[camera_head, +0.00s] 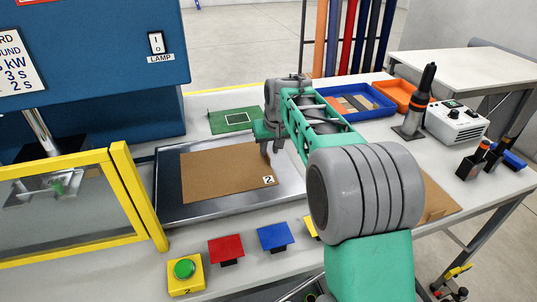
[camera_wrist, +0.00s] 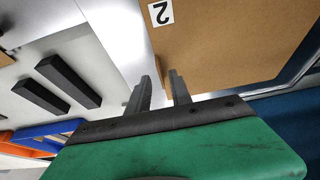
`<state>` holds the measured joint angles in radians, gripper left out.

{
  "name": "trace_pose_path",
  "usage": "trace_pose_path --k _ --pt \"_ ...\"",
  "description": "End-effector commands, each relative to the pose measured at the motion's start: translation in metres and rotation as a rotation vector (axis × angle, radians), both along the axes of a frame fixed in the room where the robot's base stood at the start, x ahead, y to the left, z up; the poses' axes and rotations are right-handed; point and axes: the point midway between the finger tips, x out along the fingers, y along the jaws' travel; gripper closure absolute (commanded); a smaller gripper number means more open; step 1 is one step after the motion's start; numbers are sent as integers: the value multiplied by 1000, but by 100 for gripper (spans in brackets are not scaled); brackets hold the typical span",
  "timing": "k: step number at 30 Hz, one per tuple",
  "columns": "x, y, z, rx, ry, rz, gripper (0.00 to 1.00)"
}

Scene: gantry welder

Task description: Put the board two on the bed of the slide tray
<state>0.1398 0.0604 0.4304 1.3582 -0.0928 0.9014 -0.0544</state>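Board two (camera_head: 225,174) is a flat brown sheet with a white "2" label at its near right corner. It lies on the metal bed of the slide tray (camera_head: 200,212), appearing flat. My gripper (camera_head: 267,150) is at the board's right edge, near its far right corner. In the wrist view, my gripper's two fingers (camera_wrist: 162,82) stand apart with a gap between them. Board two (camera_wrist: 225,45) fills the right of that view, with the label beyond the fingertips. Whether the fingers touch the board is unclear.
A yellow-framed guard (camera_head: 125,195) stands left of the tray, below a blue machine housing (camera_head: 85,45). A green panel (camera_head: 228,127) lies behind. Blue (camera_head: 378,112) and orange (camera_head: 392,92) bins sit at the back right.

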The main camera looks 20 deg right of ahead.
Motion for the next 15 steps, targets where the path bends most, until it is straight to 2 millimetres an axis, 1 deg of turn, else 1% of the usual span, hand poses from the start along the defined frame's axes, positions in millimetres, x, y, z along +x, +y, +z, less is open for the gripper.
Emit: trace_pose_path --k 1,3,7,10,15 --pt "-4 0 14 -1 -6 0 74" --pt "-12 -1 30 -1 -5 0 74" --pt "-24 -1 57 -1 -3 0 74" --pt "-29 -1 71 -1 -2 -1 74" --pt "-33 -1 77 -1 1 -1 74"
